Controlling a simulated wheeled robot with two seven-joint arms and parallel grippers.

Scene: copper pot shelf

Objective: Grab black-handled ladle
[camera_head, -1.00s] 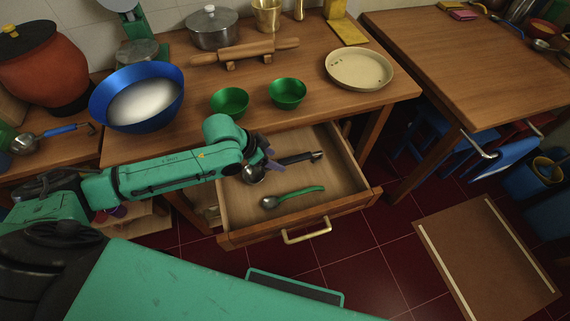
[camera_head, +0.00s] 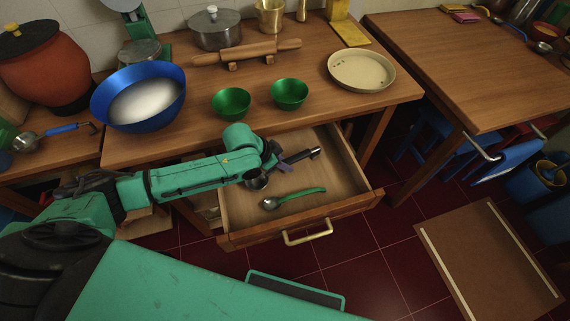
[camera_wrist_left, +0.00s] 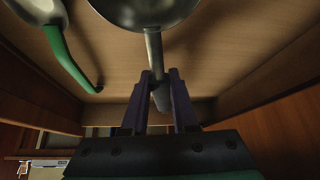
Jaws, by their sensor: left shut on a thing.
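The black-handled ladle (camera_head: 308,154) is in the open drawer, with its metal bowl at the left and its dark handle pointing right. My left gripper (camera_head: 283,164) reaches in from the left and is shut on the ladle by the handle. In the left wrist view, the purple fingers (camera_wrist_left: 159,78) stand on both sides of the handle, and the round metal bowl (camera_wrist_left: 145,10) is beyond them at the top. My arm hides part of the ladle in the head view. My right gripper is not in view.
A green-handled ladle (camera_head: 297,195) lies near the drawer's front. The drawer (camera_head: 345,178) has wooden walls and a brass handle. Two green bowls (camera_head: 290,94), a blue bowl (camera_head: 137,98) and a cream dish (camera_head: 361,70) stand on the counter above.

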